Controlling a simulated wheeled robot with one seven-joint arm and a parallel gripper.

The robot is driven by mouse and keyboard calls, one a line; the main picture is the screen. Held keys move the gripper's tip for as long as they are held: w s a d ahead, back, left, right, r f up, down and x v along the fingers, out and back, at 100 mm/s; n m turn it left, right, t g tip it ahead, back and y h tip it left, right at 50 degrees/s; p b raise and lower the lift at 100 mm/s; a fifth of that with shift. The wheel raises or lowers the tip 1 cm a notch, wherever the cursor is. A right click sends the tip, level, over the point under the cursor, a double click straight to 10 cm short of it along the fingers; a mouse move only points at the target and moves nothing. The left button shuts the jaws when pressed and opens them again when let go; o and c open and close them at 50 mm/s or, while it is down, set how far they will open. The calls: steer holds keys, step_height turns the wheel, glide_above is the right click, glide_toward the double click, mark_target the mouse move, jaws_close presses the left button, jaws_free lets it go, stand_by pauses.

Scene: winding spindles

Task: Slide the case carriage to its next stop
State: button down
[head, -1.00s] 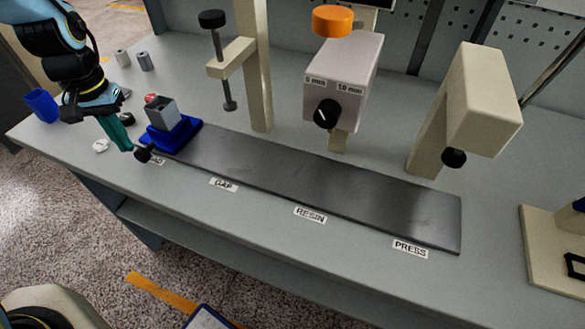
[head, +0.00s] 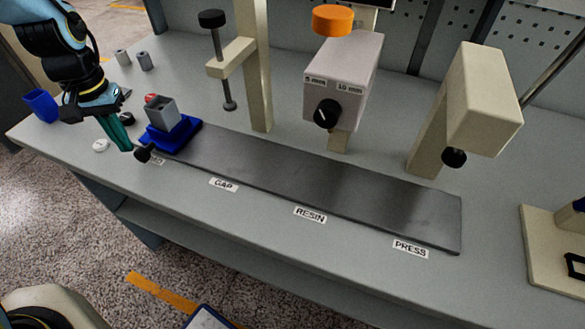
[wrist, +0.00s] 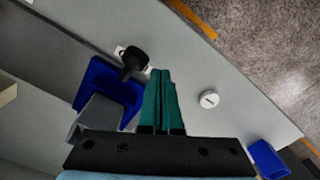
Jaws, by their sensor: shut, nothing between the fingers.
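The case carriage (head: 187,136) is a blue base on the left end of a long dark rail (head: 300,182). A grey open-topped case (head: 163,112) sits on it, and a black knob (head: 144,153) sticks out at its front. My gripper (head: 128,150) has green fingers, closed together and empty, pointing down just left of the knob. In the wrist view the gripper (wrist: 160,72) is beside the knob (wrist: 133,58), with the blue carriage (wrist: 102,82) to the left. Whether the fingers touch the knob I cannot tell. The label by the knob is partly hidden.
Labels GAP (head: 224,184), RESIN (head: 310,215) and PRESS (head: 410,248) line the rail's front. A clamp post (head: 257,90), a dial box (head: 345,85) and a press arm (head: 480,95) stand behind it. The rail right of the carriage is clear. A white disc (head: 101,145) lies left.

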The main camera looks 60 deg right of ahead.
mark_target(171, 174)
steer(key=shift+f+b, duration=1.05)
steer(key=shift+f, duration=0.65)
steer(key=shift+s+d+b, duration=0.15)
steer(key=shift+s+d, duration=0.15)
steer(key=shift+s, duration=1.35)
steer(key=shift+s+d+b, duration=0.15)
steer(key=shift+s+d, duration=0.15)
steer(key=shift+s, duration=1.3)
steer(key=shift+s+d+b, duration=0.15)
steer(key=shift+s+d, duration=0.15)
steer(key=shift+s, duration=1.35)
steer(key=r+p, duration=0.2)
steer(key=w+r+p, duration=0.1)
steer(key=r+p, duration=0.3)
steer(key=r, duration=0.1)
steer(key=shift+w+a, duration=0.1)
steer(key=shift+w, duration=0.05)
steer(key=shift+w, duration=0.1)
